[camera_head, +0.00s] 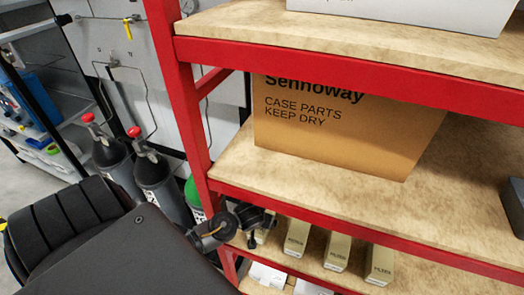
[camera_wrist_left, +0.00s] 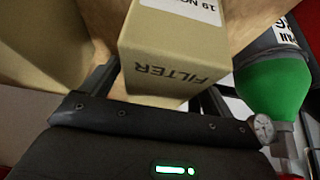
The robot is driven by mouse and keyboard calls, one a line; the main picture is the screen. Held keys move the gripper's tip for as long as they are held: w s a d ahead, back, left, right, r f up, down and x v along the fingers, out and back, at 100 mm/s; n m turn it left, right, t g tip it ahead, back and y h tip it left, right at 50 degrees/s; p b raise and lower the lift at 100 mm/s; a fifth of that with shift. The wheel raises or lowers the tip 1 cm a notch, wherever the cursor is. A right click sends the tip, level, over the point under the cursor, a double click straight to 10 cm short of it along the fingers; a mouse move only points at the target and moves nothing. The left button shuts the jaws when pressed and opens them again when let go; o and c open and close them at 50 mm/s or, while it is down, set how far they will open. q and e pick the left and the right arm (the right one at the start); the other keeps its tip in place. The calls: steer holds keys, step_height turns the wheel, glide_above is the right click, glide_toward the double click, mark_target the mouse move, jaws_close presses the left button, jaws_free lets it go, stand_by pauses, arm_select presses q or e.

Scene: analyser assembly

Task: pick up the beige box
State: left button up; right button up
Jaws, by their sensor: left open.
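Several narrow beige boxes stand on the lower shelf in the head view, one in the middle (camera_head: 298,238) and another farther right (camera_head: 380,266). The leftmost beige box (camera_head: 260,238) is mostly hidden by my left gripper (camera_head: 262,221). In the left wrist view, a beige box (camera_wrist_left: 170,55) marked "FILTER", with a white label on top, sits between the two fingers of my left gripper (camera_wrist_left: 160,90). The fingers are open, one on each side of it; contact cannot be told. A second beige box (camera_wrist_left: 45,45) stands to its left. My right gripper is not in view.
A red shelf post (camera_head: 178,90) and the red shelf edge (camera_head: 350,228) are close to my left arm. A large "Sennoway" carton (camera_head: 335,130) stands on the shelf above. Gas cylinders stand left of the rack; a green-topped one (camera_wrist_left: 275,88) is near the gripper.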

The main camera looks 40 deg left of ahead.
arm_select(q)
steer(key=shift+f, duration=0.1)
steer(key=c, duration=1.3)
steer(key=shift+r, duration=0.2)
